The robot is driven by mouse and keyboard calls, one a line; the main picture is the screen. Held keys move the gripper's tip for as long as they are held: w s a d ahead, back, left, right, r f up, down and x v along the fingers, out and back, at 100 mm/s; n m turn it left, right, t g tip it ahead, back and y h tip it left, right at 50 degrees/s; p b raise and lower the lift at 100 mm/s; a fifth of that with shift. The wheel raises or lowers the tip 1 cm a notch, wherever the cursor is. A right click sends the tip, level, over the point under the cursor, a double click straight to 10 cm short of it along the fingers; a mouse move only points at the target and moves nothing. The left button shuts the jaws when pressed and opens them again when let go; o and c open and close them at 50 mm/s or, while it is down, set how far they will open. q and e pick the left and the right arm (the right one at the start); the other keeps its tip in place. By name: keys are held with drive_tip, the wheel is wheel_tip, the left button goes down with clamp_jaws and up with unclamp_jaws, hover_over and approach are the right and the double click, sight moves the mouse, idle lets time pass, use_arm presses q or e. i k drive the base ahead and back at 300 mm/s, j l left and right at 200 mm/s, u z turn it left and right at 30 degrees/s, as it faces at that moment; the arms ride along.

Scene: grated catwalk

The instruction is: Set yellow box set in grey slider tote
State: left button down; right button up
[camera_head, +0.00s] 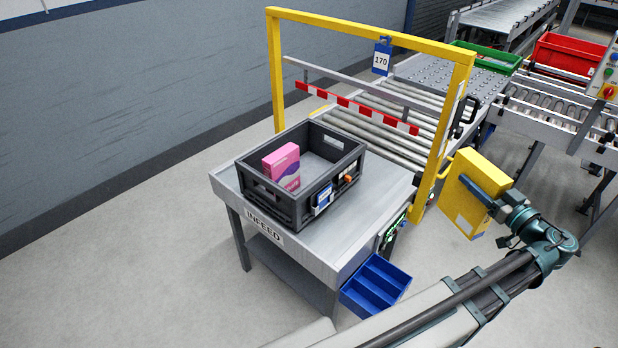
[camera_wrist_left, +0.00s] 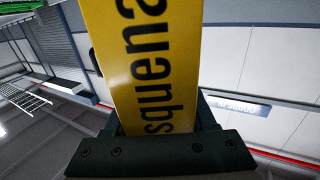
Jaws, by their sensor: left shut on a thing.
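The yellow box (camera_head: 464,212) is held in the air to the right of the infeed table, near the yellow gate post. My left gripper (camera_head: 484,191) is shut on it. My right gripper is not in view.
The pink box (camera_head: 283,168) leaves the tote's right part bare. A yellow gate frame (camera_head: 365,33) with a red-white bar (camera_head: 350,104) stands behind the tote. A blue bin (camera_head: 376,284) hangs at the table's front right. Green (camera_head: 487,58) and red (camera_head: 566,55) totes stand on conveyors behind.

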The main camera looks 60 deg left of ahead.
sight(319, 173)
drive_tip(key=k+j, duration=0.15)
drive_tip(key=j, duration=0.25)
drive_tip(key=k+j+z, duration=0.15)
drive_tip(key=j, duration=0.2)
drive_tip(key=k+j, duration=0.1)
drive_tip(key=j, duration=0.3)
drive_tip(key=k+j+z, duration=0.1)
drive_tip(key=j, duration=0.25)
drive_tip(key=k+j+z, duration=0.1)
drive_tip(key=j, duration=0.3)
drive_tip(key=k+j, duration=0.2)
drive_tip(key=j, duration=0.2)
drive_tip(key=k+j, duration=0.45)
drive_tip(key=j, duration=0.3)
